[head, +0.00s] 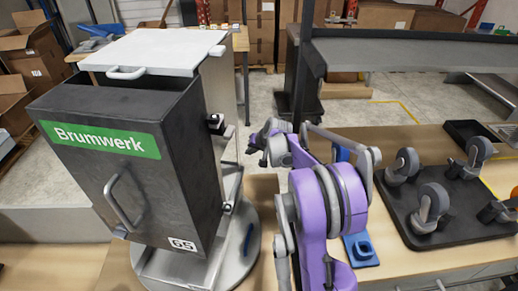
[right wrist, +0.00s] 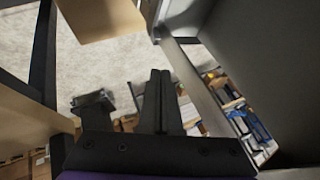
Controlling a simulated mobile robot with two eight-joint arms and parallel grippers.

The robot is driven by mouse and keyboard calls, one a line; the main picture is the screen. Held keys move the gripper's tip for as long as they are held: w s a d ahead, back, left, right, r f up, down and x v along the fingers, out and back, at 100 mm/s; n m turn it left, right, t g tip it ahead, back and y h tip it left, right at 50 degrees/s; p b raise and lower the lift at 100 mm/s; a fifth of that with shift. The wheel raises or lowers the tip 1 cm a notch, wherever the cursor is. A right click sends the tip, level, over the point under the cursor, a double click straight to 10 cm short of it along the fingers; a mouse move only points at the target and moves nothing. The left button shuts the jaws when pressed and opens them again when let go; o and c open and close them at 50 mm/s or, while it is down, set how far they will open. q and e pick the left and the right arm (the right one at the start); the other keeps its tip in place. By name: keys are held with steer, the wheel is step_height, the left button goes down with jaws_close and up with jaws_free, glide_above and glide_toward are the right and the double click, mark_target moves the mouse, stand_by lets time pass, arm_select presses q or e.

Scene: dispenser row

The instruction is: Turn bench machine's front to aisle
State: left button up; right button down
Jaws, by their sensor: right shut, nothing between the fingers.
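The bench machine (head: 125,150) is a dark box with a green Brumwerk label, a grey front handle (head: 122,203), a "65" tag and a pale top lid (head: 155,52). It stands upright on a round grey base (head: 150,270) on the bench. Its labelled front faces the lower left of the head view. My right gripper (head: 258,145) is just right of the machine's side, near its small black latch; I see no clear contact. In the right wrist view its fingers (right wrist: 160,75) are shut and empty, beside a large dark panel (right wrist: 265,50). My left gripper is not in view.
On the bench at right, a black tray (head: 440,235) holds several casters. A blue part (head: 360,249) lies beside my right arm. A dark frame with a grey shelf (head: 410,54) stands behind. Cardboard boxes (head: 30,55) are at far left. Concrete floor (head: 270,95) is open behind.

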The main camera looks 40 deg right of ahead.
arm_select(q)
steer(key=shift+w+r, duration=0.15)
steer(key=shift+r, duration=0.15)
arm_select(e)
steer(key=shift+w+a, duration=0.6)
steer(key=shift+w, duration=0.25)
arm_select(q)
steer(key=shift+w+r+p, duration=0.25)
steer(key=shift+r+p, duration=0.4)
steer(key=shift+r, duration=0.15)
arm_select(e)
steer(key=w+n+y, duration=0.2)
steer(key=w+n, duration=0.1)
steer(key=w, duration=0.4)
steer(key=shift+w+a+r, duration=0.15)
steer(key=shift+w+a, duration=0.2)
steer(key=shift+a, duration=0.1)
